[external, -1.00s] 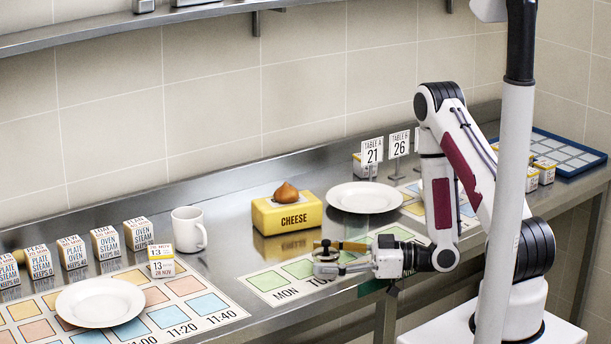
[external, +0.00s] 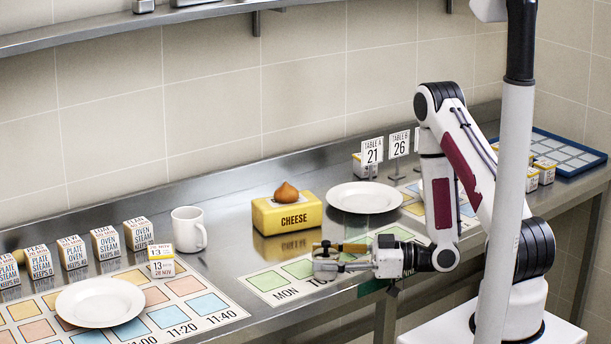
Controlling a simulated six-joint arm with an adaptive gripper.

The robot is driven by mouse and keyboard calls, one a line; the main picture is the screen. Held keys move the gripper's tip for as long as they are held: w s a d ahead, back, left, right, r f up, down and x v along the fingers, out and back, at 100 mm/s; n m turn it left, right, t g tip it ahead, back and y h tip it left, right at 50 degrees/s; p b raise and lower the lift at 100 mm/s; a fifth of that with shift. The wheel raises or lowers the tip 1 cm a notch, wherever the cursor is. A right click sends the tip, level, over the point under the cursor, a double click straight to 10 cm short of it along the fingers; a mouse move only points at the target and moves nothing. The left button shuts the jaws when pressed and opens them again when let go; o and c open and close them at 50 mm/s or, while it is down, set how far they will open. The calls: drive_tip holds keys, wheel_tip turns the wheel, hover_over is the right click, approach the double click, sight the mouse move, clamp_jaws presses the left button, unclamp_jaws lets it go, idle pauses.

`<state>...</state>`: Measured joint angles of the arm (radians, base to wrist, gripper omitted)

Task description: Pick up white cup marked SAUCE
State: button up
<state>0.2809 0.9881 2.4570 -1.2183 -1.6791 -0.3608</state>
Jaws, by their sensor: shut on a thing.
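My gripper (external: 328,257) is low over the front of the counter, in front of the cheese block, with its fingers pointing left. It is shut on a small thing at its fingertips. The fingers cover most of that thing, and I cannot read any marking on it. A white mug (external: 187,230) with a handle stands upright on the counter to the left, well apart from my gripper. No SAUCE lettering shows on the side of the mug that I see.
A yellow CHEESE block (external: 270,218) with a brown thing on top stands behind my gripper. White plates lie at right (external: 363,187) and left (external: 122,306). Several labelled boxes line the left back. A blue tray (external: 566,169) is far right. Counter between mug and cheese is clear.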

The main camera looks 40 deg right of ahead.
drive_tip(key=shift+r, duration=5)
clamp_jaws()
